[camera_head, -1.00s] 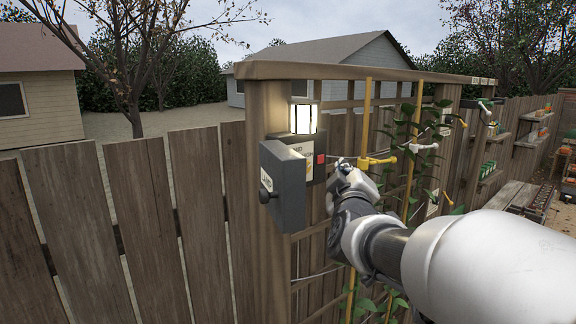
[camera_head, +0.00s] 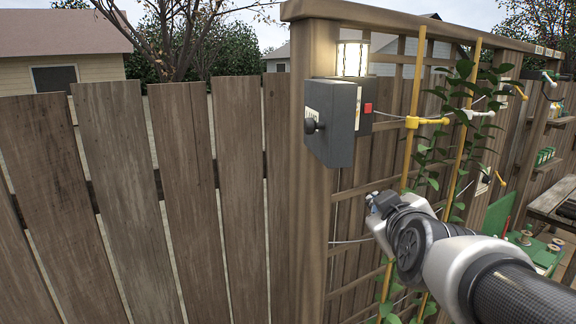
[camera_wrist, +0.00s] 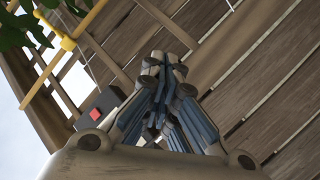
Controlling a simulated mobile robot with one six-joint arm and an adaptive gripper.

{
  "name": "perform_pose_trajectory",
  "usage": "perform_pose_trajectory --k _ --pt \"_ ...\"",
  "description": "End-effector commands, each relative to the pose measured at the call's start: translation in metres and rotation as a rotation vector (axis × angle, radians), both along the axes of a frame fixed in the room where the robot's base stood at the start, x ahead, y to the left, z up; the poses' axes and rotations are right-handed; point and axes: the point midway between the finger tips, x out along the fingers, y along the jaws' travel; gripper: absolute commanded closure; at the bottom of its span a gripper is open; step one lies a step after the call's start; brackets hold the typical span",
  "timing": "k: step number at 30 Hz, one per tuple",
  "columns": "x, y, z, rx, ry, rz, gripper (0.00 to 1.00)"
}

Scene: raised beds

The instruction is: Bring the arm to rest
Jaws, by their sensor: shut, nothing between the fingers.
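My gripper (camera_head: 372,203) is at the end of my arm, in front of the trellis and below the grey box. It is apart from the box and holds nothing. In the wrist view my gripper's fingers (camera_wrist: 163,68) are together, with the wooden fence behind them. The dark grey box (camera_head: 332,123) with a black knob and a red square on its side is fixed to the trellis post. Its red square (camera_wrist: 95,114) also shows in the wrist view, left of my fingers.
A lit lamp (camera_head: 352,58) sits above the box. The trellis carries yellow canes, a yellow clip (camera_head: 412,122) and a leafy climbing plant (camera_head: 466,70). A plank fence (camera_head: 120,160) fills the left. A green surface with spools (camera_head: 540,250) and shelves stand at the right.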

Motion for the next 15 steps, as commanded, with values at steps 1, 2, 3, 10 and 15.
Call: perform_pose_trajectory --k 1,2,3,10,15 --pt "-0.021 0.010 -0.046 0.058 0.065 0.012 1.00" --pt "-0.033 0.015 -0.065 0.091 0.107 0.015 1.00" --pt "-0.049 0.021 -0.091 0.135 0.165 0.015 1.00" --pt "-0.154 0.042 -0.230 0.341 0.495 -0.071 1.00" --pt "-0.227 0.043 -0.309 0.435 0.693 -0.196 1.00"
